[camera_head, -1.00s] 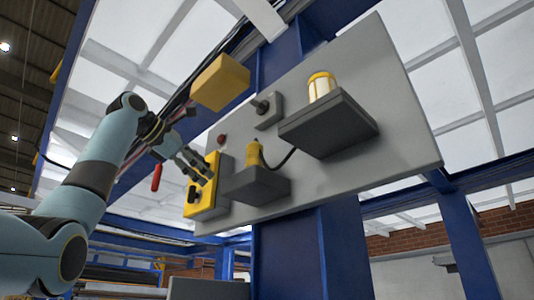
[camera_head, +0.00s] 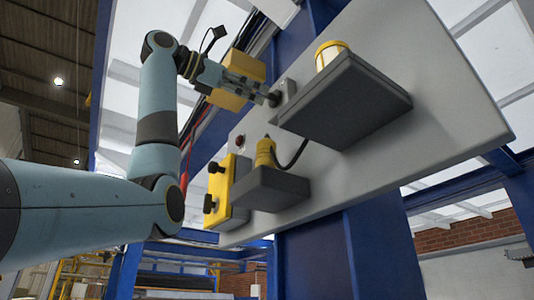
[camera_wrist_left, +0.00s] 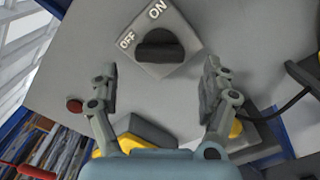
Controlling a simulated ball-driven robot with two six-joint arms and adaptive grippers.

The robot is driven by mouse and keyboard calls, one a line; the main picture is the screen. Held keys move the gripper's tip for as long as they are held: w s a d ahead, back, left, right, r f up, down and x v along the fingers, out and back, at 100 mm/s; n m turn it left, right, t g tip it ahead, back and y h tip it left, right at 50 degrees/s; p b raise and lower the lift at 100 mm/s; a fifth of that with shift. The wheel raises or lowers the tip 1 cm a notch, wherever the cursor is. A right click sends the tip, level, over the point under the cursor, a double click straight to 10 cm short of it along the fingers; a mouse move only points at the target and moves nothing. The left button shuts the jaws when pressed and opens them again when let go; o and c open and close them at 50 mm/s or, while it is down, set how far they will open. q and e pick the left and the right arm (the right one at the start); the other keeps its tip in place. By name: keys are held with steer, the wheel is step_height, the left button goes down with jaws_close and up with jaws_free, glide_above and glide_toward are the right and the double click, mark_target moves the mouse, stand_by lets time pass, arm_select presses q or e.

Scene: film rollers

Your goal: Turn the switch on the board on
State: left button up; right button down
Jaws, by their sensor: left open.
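The switch (camera_head: 288,88) is a grey plate with a black knob (camera_head: 273,98) on the upper part of the grey board (camera_head: 440,100). In the left wrist view the knob (camera_wrist_left: 160,45) sits below the printed words OFF and ON; which one it points at, I cannot tell. My left gripper (camera_head: 258,93) is close in front of the switch. In the left wrist view its two fingers (camera_wrist_left: 160,75) are spread, with the knob lying between and just beyond the tips. They do not visibly touch it. My right gripper is out of view.
A yellow box (camera_head: 235,80) is behind the left gripper. Below are a red button (camera_head: 240,140), a yellow plug (camera_head: 265,152) with a black cable, and a yellow box with black knobs (camera_head: 228,190).

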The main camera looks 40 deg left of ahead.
mark_target(263, 96)
arm_select(q)
steer(key=p+x, duration=0.1)
steer(key=x, duration=0.2)
steer(key=shift+w+d, duration=0.1)
steer(key=shift+d, duration=0.05)
steer(key=shift+w+d, duration=0.1)
steer(key=shift+w, duration=0.4)
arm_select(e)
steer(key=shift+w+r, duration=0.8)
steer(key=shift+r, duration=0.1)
arm_select(q)
steer(key=c, duration=1.2)
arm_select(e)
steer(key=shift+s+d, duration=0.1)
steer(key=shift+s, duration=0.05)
